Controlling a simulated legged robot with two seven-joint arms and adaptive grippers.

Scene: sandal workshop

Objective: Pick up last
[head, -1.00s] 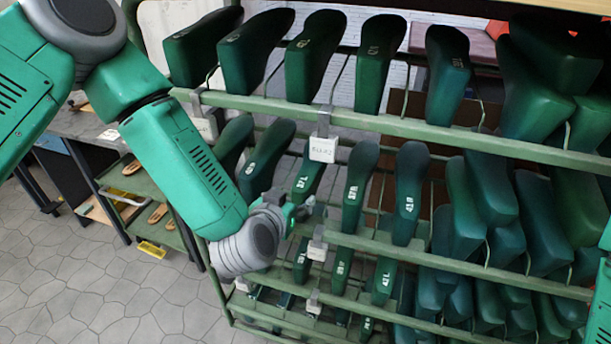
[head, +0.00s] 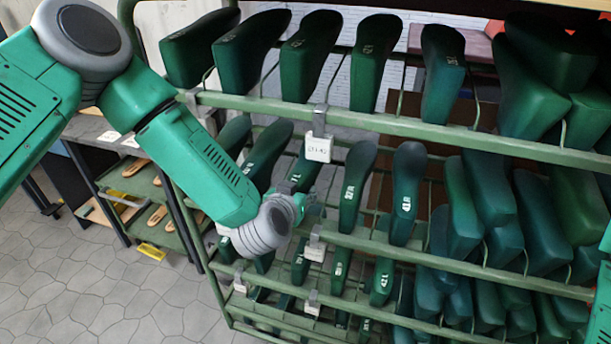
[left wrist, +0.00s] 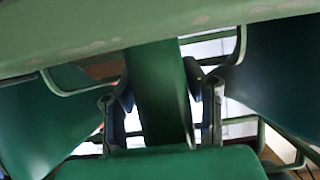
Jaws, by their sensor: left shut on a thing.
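Dark green shoe lasts stand in rows on a green rack. My left gripper (head: 312,202) is at the middle shelf, partly hidden by its own wrist. It is at the lower end of a last (head: 303,172) in that row. In the left wrist view the two fingers (left wrist: 160,105) are on either side of a green last (left wrist: 158,85) and shut on it. Whether that last is clear of the shelf cannot be told. Neighbouring lasts marked 41 R (head: 405,195) and another R last (head: 353,180) stand to the right. My right gripper is out of view.
The upper rail (head: 420,130) with a hanging white label (head: 318,148) runs just above the gripper. Lasts crowd both sides. A low shelf unit with sandal soles (head: 157,215) stands at the left. The tiled floor (head: 90,290) is clear at lower left.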

